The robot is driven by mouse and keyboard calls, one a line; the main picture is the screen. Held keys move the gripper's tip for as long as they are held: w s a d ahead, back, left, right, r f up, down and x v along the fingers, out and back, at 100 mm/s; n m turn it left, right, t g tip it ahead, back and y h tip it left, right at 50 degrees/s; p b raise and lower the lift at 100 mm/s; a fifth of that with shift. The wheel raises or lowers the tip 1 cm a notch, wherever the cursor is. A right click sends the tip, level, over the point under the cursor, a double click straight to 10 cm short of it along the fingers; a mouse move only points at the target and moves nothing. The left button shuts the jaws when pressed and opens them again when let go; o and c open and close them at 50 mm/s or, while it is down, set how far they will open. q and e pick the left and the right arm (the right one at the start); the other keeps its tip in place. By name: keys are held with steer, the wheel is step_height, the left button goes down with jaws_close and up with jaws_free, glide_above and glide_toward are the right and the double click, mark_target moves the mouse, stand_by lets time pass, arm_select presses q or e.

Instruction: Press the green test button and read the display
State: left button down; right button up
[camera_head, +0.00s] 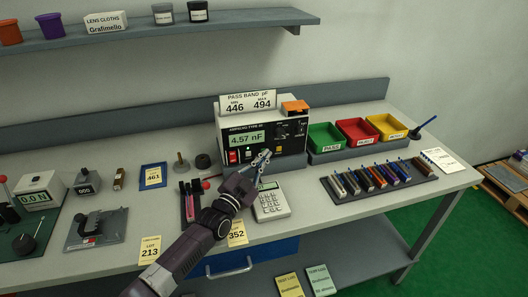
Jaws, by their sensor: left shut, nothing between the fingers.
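The test meter (290,130) stands on the bench against the back board. Its lit display (247,138) reads 4.57 nF. A red button (233,157) shows at the lower left of its front. I cannot make out a green button; my gripper covers part of the lower front panel. My left gripper (264,156) is shut and empty, with its fingertips in front of the meter's lower middle. I cannot tell whether they touch the panel. A card (248,102) on top says PASS BAND pF, 446 and 494. My right gripper is not in view.
Green (325,136), red (358,131) and yellow (388,127) bins stand right of the meter. A rack (378,180) of several coloured parts lies in front of them. A calculator-like keypad device (271,204) lies beside my wrist. A shelf (150,30) hangs above.

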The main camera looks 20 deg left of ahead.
arm_select(q)
steer(key=shift+s+d+p, duration=0.4)
steer(key=shift+s+p, duration=0.1)
steer(key=shift+s, duration=0.1)
steer(key=s+d+p, duration=0.2)
steer(key=s+p, duration=0.1)
steer(key=shift+s+r, duration=0.1)
steer(key=shift+r, duration=0.05)
steer(key=shift+s+d, duration=0.4)
steer(key=shift+s, duration=0.05)
stand_by(0.4)
